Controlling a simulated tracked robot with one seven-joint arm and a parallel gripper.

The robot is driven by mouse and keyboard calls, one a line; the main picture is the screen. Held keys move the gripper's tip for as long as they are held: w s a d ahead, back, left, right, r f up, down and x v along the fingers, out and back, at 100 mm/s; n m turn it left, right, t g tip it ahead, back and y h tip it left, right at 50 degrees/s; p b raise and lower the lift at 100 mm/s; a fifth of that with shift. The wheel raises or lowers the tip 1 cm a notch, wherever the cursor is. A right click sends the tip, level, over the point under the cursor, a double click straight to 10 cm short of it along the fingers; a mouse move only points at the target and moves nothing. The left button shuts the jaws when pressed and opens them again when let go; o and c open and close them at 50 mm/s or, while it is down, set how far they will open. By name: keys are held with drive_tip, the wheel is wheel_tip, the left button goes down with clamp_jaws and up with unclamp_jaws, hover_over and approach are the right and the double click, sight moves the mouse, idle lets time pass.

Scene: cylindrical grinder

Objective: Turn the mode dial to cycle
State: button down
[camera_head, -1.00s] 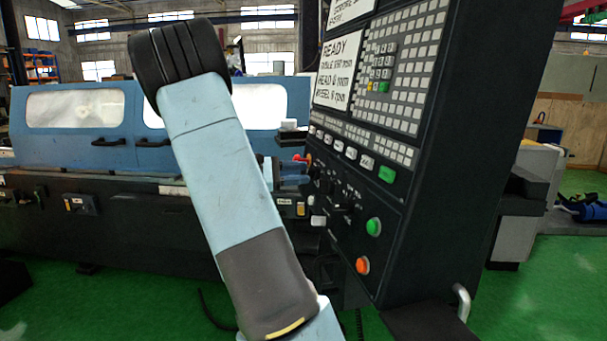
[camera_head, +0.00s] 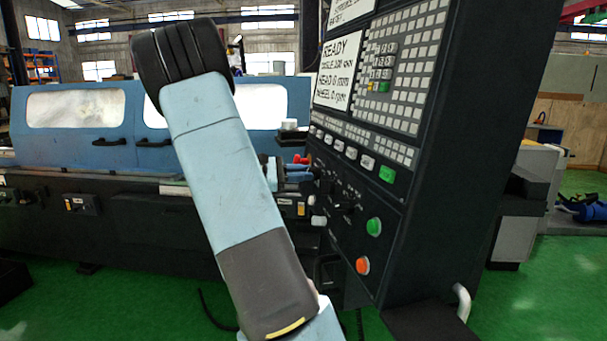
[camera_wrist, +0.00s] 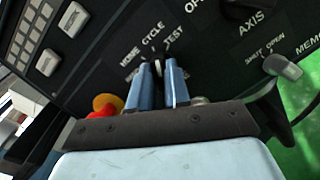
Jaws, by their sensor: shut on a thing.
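The mode dial (camera_wrist: 158,66) is on the dark control panel in the wrist view, among the labels HOME, CYCLE and TEST; another label is partly covered. My gripper (camera_wrist: 160,70) has its two blue fingers on either side of the dial and is shut on it. The fingers hide most of the dial, so I cannot tell exactly which label it points to. In the head view my gripper (camera_head: 313,172) reaches the panel's left side from behind my arm, and the dial is too small to read there.
Right of the dial, the wrist view shows an AXIS label and a grey switch knob (camera_wrist: 283,67). A red button (camera_wrist: 99,116) is beside the left finger. In the head view, a green button (camera_head: 374,226) and an orange button (camera_head: 363,265) are lower on the panel.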

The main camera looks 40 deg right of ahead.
drive_tip(key=shift+n+t+h, duration=0.3)
drive_tip(key=shift+n, duration=1.2)
drive_tip(key=c, duration=1.1)
unclamp_jaws()
drive_tip(key=v, duration=1.4)
drive_tip(key=shift+w+d, duration=0.1)
